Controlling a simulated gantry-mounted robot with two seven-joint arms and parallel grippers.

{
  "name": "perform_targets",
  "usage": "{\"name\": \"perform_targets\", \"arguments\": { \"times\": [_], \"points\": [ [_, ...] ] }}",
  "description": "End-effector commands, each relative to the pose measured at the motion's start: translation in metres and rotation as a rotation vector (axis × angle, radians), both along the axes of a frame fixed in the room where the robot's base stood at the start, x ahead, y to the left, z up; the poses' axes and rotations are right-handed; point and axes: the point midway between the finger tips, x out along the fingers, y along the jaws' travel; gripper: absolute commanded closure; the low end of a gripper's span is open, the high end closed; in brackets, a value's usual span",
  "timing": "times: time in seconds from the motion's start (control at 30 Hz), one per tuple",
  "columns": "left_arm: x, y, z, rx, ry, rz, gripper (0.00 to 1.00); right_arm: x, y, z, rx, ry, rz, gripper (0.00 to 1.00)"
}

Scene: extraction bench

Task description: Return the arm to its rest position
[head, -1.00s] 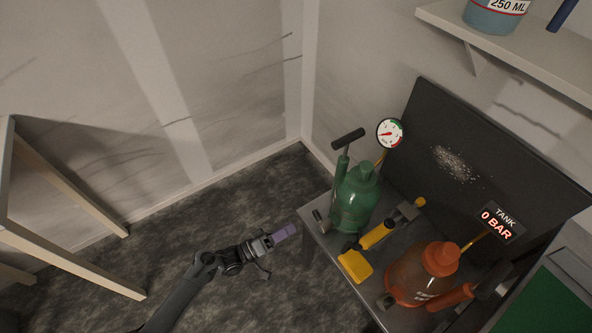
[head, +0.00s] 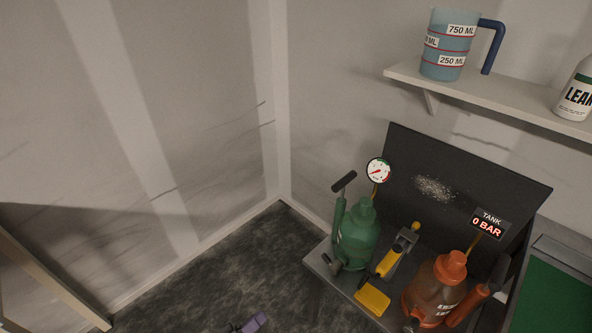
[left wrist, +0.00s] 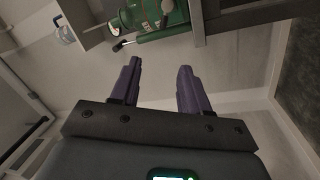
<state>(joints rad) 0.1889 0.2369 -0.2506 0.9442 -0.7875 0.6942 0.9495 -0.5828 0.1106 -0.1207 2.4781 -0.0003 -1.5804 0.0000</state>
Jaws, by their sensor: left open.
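My left gripper (head: 252,324) shows at the bottom edge of the head view, only its purple finger part in sight. In the left wrist view its two purple fingers (left wrist: 160,88) stand apart with nothing between them. It is over the floor, to the left of the bench and clear of it. The rest of my left arm is out of the head view. My right gripper is not seen.
The bench (head: 325,275) holds a green tank (head: 357,240), a yellow-handled tool (head: 373,299) and an orange tank (head: 435,287). A shelf (head: 480,97) above carries a measuring jug (head: 448,50) and a white bottle (head: 577,95). A wooden frame (head: 45,280) stands at lower left.

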Motion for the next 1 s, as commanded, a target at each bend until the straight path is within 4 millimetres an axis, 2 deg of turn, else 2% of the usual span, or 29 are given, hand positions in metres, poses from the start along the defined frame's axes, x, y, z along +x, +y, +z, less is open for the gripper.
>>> {"name": "perform_targets", "arguments": {
  "times": [0.03, 0.1, 0.2, 0.47, 0.6, 0.73, 0.87, 1.0],
  "points": [
    [-0.015, -0.001, -0.004, -0.003, 0.03, 0.0, 0.54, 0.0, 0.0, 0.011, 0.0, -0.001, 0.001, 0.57],
    [-0.032, -0.003, -0.013, -0.007, 0.064, 0.001, 0.54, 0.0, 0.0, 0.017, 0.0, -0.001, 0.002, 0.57],
    [-0.058, -0.009, -0.013, -0.022, 0.093, -0.002, 0.54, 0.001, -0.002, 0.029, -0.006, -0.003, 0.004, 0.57],
    [-0.109, -0.031, 0.019, -0.001, 0.099, 0.02, 0.54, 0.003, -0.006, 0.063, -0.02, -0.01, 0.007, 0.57],
    [-0.127, -0.043, 0.045, 0.126, 0.095, 0.054, 0.54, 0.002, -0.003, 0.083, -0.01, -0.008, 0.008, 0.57],
    [-0.137, -0.043, 0.078, 0.342, 0.097, 0.115, 0.54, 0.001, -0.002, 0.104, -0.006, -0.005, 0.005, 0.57],
    [-0.141, -0.024, 0.114, 0.605, 0.124, 0.189, 0.54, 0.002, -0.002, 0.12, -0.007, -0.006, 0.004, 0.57],
    [-0.147, 0.01, 0.156, 0.865, 0.191, 0.247, 0.54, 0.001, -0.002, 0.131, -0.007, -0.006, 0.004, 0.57]
  ]
}}
